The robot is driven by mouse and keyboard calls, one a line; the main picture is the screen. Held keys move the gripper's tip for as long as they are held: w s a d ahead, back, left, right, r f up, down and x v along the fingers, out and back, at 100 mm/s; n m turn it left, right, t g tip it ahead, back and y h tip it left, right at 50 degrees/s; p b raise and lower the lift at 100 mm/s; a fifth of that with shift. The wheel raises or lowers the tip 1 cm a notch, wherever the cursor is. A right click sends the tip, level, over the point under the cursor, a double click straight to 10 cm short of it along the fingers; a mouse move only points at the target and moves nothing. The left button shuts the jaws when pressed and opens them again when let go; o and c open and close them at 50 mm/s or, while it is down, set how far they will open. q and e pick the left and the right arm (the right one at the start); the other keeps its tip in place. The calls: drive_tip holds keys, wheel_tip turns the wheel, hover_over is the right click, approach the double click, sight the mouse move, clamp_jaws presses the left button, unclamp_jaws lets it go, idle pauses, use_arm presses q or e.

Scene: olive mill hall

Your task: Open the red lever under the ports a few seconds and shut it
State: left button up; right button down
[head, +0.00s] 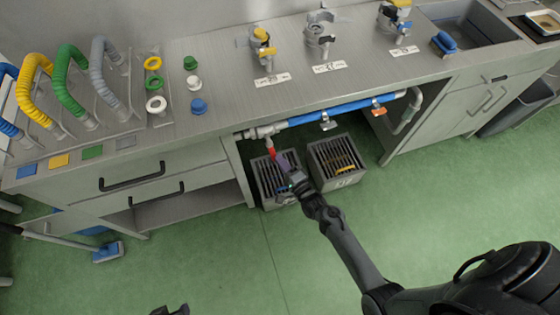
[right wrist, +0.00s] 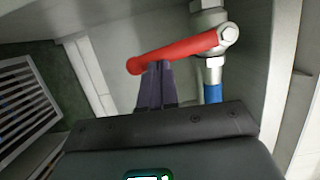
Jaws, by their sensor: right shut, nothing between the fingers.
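The red lever (head: 271,150) hangs from the metal valve at the left end of the blue pipe (head: 345,108), under the counter's front edge. In the right wrist view the red lever (right wrist: 185,50) runs from a bolted pivot at upper right to a rounded free end at left. My right gripper (head: 281,156) is shut with nothing between its fingers. In the right wrist view its fingertips (right wrist: 157,68) are at the lever's free-end half, touching or very close; I cannot tell which. A dark part, likely my left gripper (head: 170,310), shows at the bottom edge, cut off.
Ports with valves (head: 262,47) stand on the counter (head: 225,65) above the pipe. Two grated floor boxes stand below, the left one (head: 268,190) near my right gripper, the other (head: 345,180) beside it. Cabinets flank the opening.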

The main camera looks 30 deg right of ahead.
drive_tip(key=s+r+y+p, duration=0.1)
drive_tip(key=s+y+p, duration=0.2)
drive_tip(key=s, duration=1)
drive_tip(key=w+d+r+n+g+y+b, duration=0.1)
drive_tip(key=w+d+n+g+y+b, duration=0.4)
drive_tip(key=d+n+g+y+b, duration=0.45)
use_arm(q)
wheel_tip(320, 180, down, 9)
drive_tip(key=d+b, duration=0.1)
drive_tip(key=b, duration=0.1)
drive_tip(key=shift+s+r+b, duration=0.15)
drive_tip(key=shift+s+b, duration=0.15)
drive_tip(key=shift+b, duration=0.05)
use_arm(e)
drive_tip(key=w+a+f+t, duration=0.1)
drive_tip(key=w+a+t, duration=0.2)
drive_tip(key=w+a, duration=0.4)
drive_tip(key=w+h, duration=0.1)
drive_tip(key=w, duration=0.1)
drive_tip(key=shift+w+a+n, duration=0.15)
drive_tip(key=shift+w+n, duration=0.15)
drive_tip(key=shift+n, duration=0.05)
